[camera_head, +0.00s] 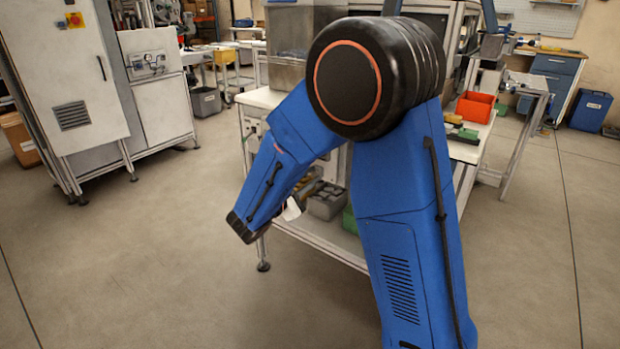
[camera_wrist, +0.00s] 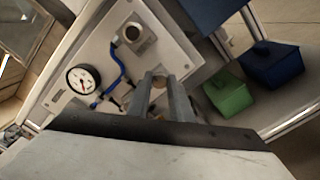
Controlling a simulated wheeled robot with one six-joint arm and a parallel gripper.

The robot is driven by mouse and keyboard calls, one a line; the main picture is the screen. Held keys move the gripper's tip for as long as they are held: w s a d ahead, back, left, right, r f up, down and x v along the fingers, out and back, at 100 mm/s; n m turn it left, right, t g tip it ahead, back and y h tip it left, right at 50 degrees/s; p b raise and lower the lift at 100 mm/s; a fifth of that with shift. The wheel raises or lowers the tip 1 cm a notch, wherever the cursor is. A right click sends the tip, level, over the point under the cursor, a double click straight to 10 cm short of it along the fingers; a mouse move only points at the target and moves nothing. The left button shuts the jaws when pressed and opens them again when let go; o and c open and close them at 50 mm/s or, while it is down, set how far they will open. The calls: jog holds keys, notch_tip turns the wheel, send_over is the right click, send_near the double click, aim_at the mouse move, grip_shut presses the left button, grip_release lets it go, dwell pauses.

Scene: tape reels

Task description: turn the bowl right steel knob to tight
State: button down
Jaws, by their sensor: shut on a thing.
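In the wrist view my gripper (camera_wrist: 159,78) reaches over a light panel (camera_wrist: 178,58) mounted on the workbench's side. Its two grey fingers are shut on a small round steel knob (camera_wrist: 158,83), mostly hidden between them. I cannot read the knob's angle or any marking by it. A second, larger steel fitting (camera_wrist: 133,36) stands farther up the panel, apart from my fingers. A white pressure gauge (camera_wrist: 83,79) sits to the left, with a blue hose (camera_wrist: 119,66) between.
A green bin (camera_wrist: 228,96) and a blue bin (camera_wrist: 271,65) stand right of the panel in the wrist view. In the head view, a red bin (camera_head: 475,107) is on the workbench, and a white cabinet (camera_head: 75,85) stands left. Floor left of my arm is clear.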

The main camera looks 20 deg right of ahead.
dwell(0.3)
jog(key=c, duration=1.6)
grip_release()
jog(key=v, duration=1.7)
jog(key=shift+s+a, duration=0.15)
